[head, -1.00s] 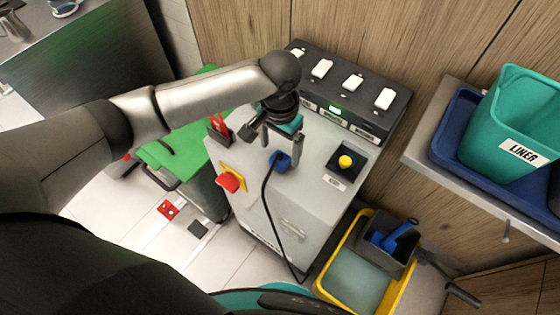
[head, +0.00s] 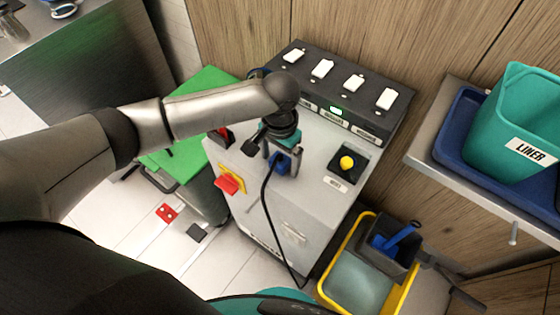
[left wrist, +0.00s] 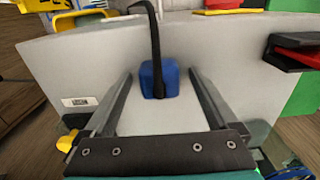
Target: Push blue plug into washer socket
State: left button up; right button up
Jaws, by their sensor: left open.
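The blue plug (head: 282,164) sits against the top of the light grey cabinet (head: 318,200), with a black cable running from it down the front. In the left wrist view the blue plug (left wrist: 158,80) stands between my fingers, with a gap on each side. My left gripper (head: 284,158) is open around the plug and is not closed on it; it also shows in the left wrist view (left wrist: 160,76). The socket is hidden under or behind the plug, so I cannot tell how deep the plug sits. My right gripper is not in view.
A yellow button on a black plate (head: 346,163) is right of the plug. A red switch (head: 228,184) is on the left. A black panel with white switches (head: 345,90) stands behind. A yellow bucket (head: 362,280) is at the lower right, below a shelf with a teal bin (head: 515,125).

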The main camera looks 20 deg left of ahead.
aim_at(280, 159)
pick_arm(q)
jog(key=c, duration=1.4)
jog(key=shift+o, duration=0.2)
notch_tip(280, 159, up, 20)
jog(key=p, duration=0.4)
jog(key=shift+p, duration=0.4)
